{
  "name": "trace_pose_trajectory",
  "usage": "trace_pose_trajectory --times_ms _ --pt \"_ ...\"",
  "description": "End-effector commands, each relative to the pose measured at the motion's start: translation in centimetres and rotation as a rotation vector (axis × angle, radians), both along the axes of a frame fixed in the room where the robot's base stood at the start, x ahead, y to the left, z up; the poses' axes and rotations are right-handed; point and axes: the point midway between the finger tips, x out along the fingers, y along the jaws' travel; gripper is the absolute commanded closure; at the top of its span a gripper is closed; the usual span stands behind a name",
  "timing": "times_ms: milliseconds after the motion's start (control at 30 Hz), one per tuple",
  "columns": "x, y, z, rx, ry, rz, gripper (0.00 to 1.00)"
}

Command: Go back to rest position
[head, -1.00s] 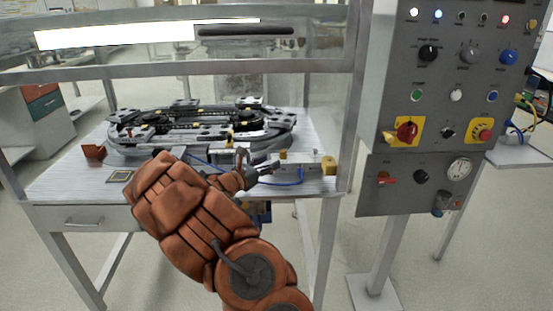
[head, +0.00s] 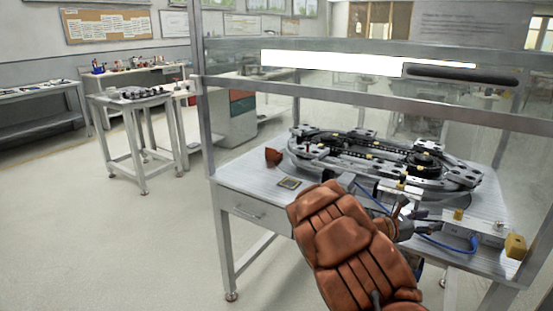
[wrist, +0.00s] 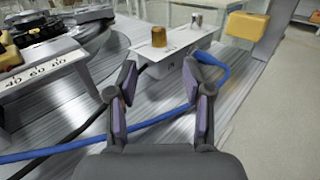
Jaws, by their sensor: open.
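My gripper (head: 410,214) is open and empty at the front edge of the ring track's table. In the wrist view its two fingers (wrist: 163,98) stand apart with nothing between them. A blue hose (wrist: 150,122) runs behind the fingers on the table top. The dark oval ring track (head: 385,155) sits on the table beyond my gripper. My orange-brown arm (head: 345,240) reaches in from the bottom and hides part of the table's front.
The table (head: 240,180) has a metal frame with a clear panel and bar above it. A reddish-brown part (head: 273,156) lies at its left. A yellow block (head: 515,246) stands at its right end. A smaller table (head: 128,100) is farther left. The floor (head: 120,240) at left is clear.

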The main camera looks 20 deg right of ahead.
Motion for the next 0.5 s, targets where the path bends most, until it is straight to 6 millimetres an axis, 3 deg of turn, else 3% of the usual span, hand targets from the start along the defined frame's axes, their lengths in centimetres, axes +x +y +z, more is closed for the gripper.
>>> trace_pose_trajectory --times_ms 133,233,500 --pt "-0.5 0.2 0.4 0.003 -0.021 -0.015 0.5" --pt "-2.0 0.9 1.4 0.011 -0.081 -0.057 0.5" --pt "-9.3 5.2 3.9 0.084 -0.379 -0.264 0.5"
